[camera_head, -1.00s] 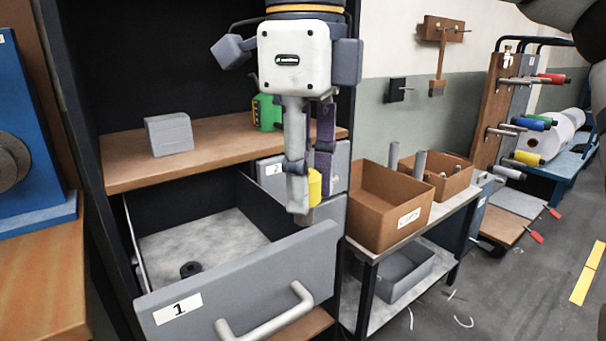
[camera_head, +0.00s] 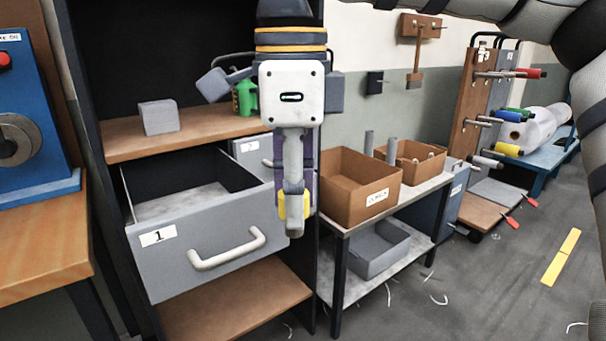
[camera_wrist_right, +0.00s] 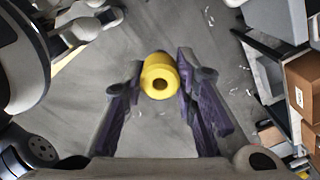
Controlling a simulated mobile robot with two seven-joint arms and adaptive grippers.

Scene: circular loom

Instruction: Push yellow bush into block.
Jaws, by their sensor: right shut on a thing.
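The yellow bush (camera_wrist_right: 161,77), a short cylinder with a hole in its end, is held between the purple-padded fingers of my right gripper (camera_wrist_right: 160,80). In the head view my right gripper (camera_head: 294,212) hangs fingers down in front of the cabinet, right of drawer 1, and the bush (camera_head: 282,205) shows as a yellow patch partly hidden by a finger. A grey block (camera_head: 158,118) sits on the wooden shelf at upper left, well apart from the gripper. Whether it has a hole cannot be seen. My left gripper is not in view.
Drawer 1 (camera_head: 190,257) stands open below the shelf (camera_head: 112,140). A green bottle (camera_head: 246,98) is behind the gripper. Brown bins (camera_head: 352,190) stand on a side table to the right. A blue machine (camera_head: 28,110) is at far left. The floor at right is mostly open.

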